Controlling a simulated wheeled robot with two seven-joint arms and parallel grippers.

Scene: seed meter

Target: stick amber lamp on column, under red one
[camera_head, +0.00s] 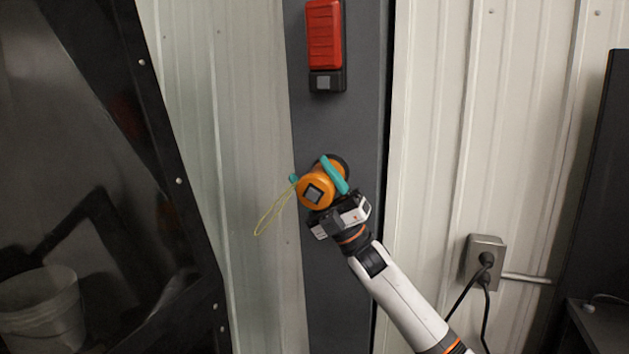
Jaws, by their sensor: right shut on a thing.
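The red lamp (324,36) is on the dark grey column (341,115), near the top of the view, with a black part at its lower end. The amber lamp (315,189) is in front of the column, below the red one. My right gripper (320,179) is shut on the amber lamp, with its teal fingers at the lamp's sides. A dark round part shows behind the lamp. Whether it touches the column I cannot tell. A thin yellow cord loop (271,212) hangs from the lamp's left side. My left gripper is not in view.
Pale ribbed wall panels (480,120) flank the column. A grey outlet box (485,256) with black cables is on the right wall. A dark framed panel (130,150) stands at left, with a white bucket (42,310) seen low there. The column between the lamps is bare.

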